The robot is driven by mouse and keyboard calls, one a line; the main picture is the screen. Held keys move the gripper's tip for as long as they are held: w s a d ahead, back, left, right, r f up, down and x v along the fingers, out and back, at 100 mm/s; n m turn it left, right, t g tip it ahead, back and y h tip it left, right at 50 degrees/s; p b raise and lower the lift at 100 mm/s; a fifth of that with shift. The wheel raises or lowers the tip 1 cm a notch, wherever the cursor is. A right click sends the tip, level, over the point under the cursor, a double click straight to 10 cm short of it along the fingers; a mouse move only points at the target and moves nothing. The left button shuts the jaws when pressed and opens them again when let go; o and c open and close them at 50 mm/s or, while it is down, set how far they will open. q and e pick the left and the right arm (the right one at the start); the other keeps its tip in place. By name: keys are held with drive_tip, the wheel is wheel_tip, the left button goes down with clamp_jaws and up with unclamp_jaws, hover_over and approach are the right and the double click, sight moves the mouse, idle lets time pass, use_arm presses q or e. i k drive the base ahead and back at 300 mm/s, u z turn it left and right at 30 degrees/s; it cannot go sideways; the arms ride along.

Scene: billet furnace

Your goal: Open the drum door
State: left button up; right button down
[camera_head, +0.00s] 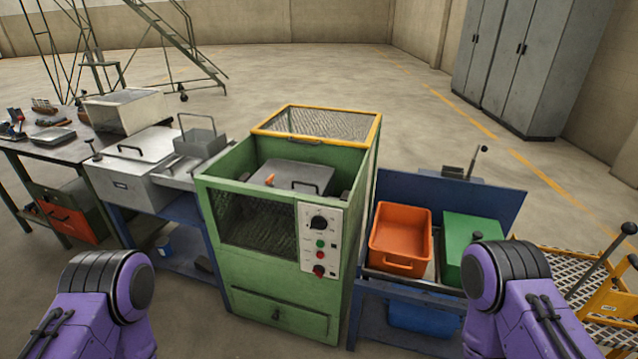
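The green machine (277,302) stands upright in front of me at the centre. Its top front part is open, and inside lies a grey metal drum with a flat door panel (300,172). The panel looks closed, has a thin dark handle (291,184) along its near side, and a small orange piece (270,180) shows at its left. A yellow-framed mesh cover (335,124) is at the back of the machine's top. My two purple arms show at the lower left and lower right, apart from the machine. Neither gripper is in the frame.
A control panel (320,240) with a knob and buttons is on the machine's front right. An orange bin (401,238) and green bin (470,240) sit on the blue right-hand stand. Open floor lies behind.

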sight(309, 178)
drive_tip(key=z, duration=0.6)
drive_tip(key=i, duration=0.5)
drive_tip(key=z, duration=0.4)
